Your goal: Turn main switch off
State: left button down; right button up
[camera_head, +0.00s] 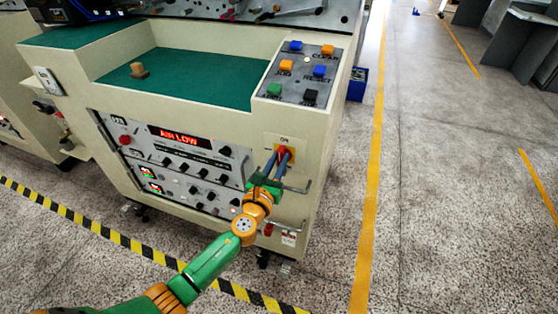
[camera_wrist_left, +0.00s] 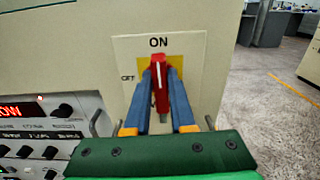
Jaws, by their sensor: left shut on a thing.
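The main switch is a red handle (camera_wrist_left: 159,84) on a yellow plate below the word ON. In the left wrist view the handle stands upright, with its white line near vertical. My left gripper (camera_wrist_left: 160,78) has its two blue fingers on either side of the red handle, shut on it. In the head view the left gripper (camera_head: 281,158) reaches the switch plate (camera_head: 290,146) on the lower right of the machine's front; the fingers partly hide the handle there. My right gripper is in neither view.
A control panel (camera_head: 175,155) with a red "AIR LOW" display and several black knobs lies left of the switch. Metal guard bars (camera_head: 298,188) stick out near the gripper. Colored push buttons (camera_head: 303,72) sit on top. Open floor (camera_head: 450,200) lies to the right.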

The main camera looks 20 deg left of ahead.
pick_arm(q)
jog(key=n, duration=0.2)
jog(key=n+b, duration=0.1)
jog(key=n, duration=0.1)
jog(key=shift+a+f+n, duration=0.15)
jog(key=shift+a+n, duration=0.05)
jog(key=shift+n, duration=0.1)
jog(key=n+b, duration=0.1)
jog(key=n, duration=0.3)
jog(key=shift+a+f, duration=0.1)
jog(key=shift+a, duration=0.1)
jog(key=n, duration=0.2)
jog(key=n+b, duration=0.1)
jog(key=n, duration=0.2)
jog(key=shift+a+f, duration=0.1)
jog(key=shift+f, duration=0.1)
jog(key=shift+f+n, duration=0.15)
jog(key=shift+n, duration=1.75)
jog(key=c, duration=0.8)
grip_release()
jog(key=shift+o, duration=0.2)
